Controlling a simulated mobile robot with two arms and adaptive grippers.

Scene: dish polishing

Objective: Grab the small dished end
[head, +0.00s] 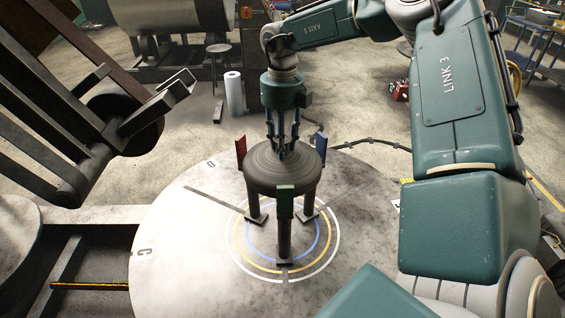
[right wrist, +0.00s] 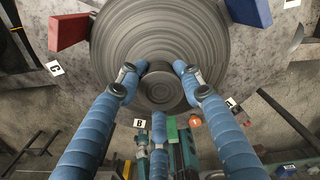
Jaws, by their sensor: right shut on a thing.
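The small dished end (head: 284,172) is a round grey-brown metal dish with brushed rings. In the head view it sits level on top of a three-legged stand (head: 284,235) at the middle of a round table. My right gripper (head: 283,150) reaches down onto it from above. In the right wrist view, the blue fingers of the right gripper (right wrist: 158,90) are shut around the short knob (right wrist: 157,85) at the centre of the dished end (right wrist: 190,45). My left gripper is not in view.
The round table (head: 185,235) has coloured rings and letter marks, with bare room around the stand. Red (head: 241,153), blue (head: 321,145) and green (head: 285,200) guides stand around the dish's edge. A dark metal frame (head: 60,110) stands at left. A white roll (head: 234,93) stands behind.

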